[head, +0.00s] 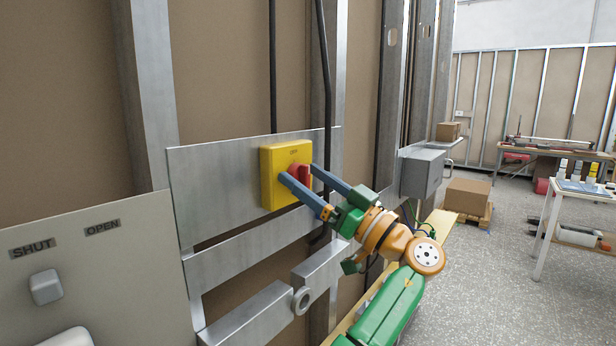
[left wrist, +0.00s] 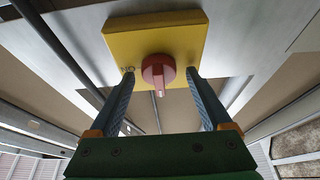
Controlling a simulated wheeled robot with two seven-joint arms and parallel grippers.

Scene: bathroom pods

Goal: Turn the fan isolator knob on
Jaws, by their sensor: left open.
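The fan isolator is a yellow box (head: 275,165) with a red knob (head: 303,173), mounted on a metal plate on the wall frame. In the left wrist view the yellow box (left wrist: 150,35) fills the upper middle, and the red knob (left wrist: 158,72) sits near its edge with its grip bar towards my palm. My left gripper (head: 300,174) is open, with one blue finger on each side of the knob. In the left wrist view my left gripper (left wrist: 160,73) shows gaps between both fingertips and the knob. My right gripper is not in view.
A grey panel (head: 100,260) marked SHUT and OPEN stands at lower left. A grey metal box (head: 422,172) is mounted right of the isolator. Dark cables (head: 325,90) run down the wall. Cardboard boxes (head: 467,196) and work tables stand at right, with open floor between.

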